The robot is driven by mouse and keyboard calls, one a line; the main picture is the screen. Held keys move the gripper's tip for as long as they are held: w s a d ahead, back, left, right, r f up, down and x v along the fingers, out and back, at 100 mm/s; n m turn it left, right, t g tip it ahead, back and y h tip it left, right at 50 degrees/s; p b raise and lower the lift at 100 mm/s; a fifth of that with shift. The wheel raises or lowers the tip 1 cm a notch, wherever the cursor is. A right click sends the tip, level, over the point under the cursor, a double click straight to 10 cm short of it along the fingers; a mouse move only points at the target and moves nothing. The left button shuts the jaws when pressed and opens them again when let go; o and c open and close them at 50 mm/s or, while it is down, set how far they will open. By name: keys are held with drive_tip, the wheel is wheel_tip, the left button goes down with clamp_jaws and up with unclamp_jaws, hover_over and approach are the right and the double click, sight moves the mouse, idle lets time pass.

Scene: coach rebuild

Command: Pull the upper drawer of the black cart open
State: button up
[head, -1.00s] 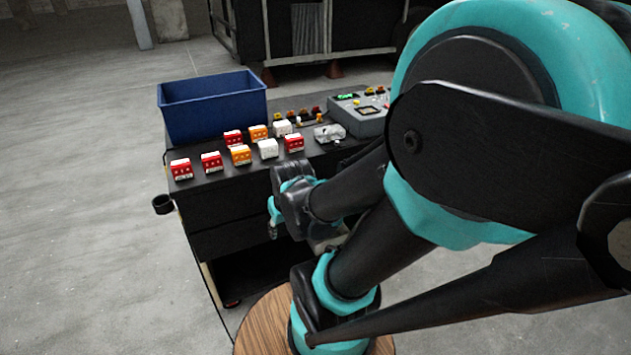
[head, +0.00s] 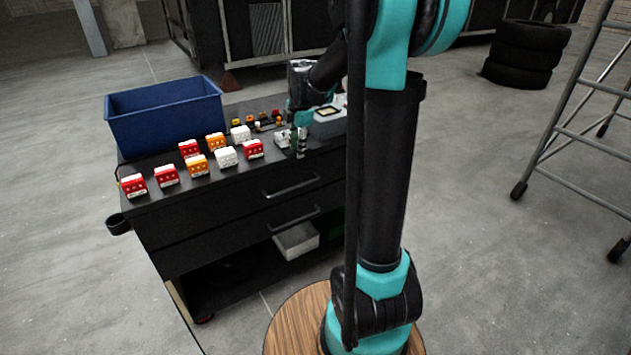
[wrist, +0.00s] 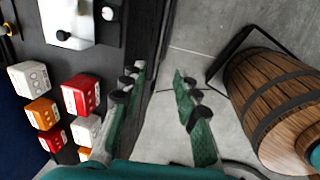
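The black cart (head: 160,168) stands left of my arm, with its top edge and front strip also in the wrist view (wrist: 150,50). Its upper drawer (head: 235,195) looks shut, with a dark bar handle (head: 291,187). The lower drawer (head: 215,240) has a similar handle (head: 293,218) and also looks shut. My gripper (head: 300,152) is by the cart's top front edge, above the upper handle and apart from it. In the wrist view its two green fingers (wrist: 160,78) stand apart with nothing held between them. I cannot make out the handle there.
Several red, orange and white blocks (head: 197,165) and a blue bin (head: 165,112) are on the cart top. A grey control box (head: 328,124) is beside my gripper. A white bin (head: 297,240) sits on the lower shelf.

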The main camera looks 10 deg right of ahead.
approach(296, 187)
drive_tip(key=f, duration=0.2)
drive_tip(key=w+f, duration=0.1)
drive_tip(key=f, duration=0.4)
drive_tip(key=shift+w+a+f, duration=0.2)
drive_tip(key=shift+w+a, duration=0.05)
drive_tip(key=shift+w, duration=0.1)
clamp_jaws()
idle(0.4)
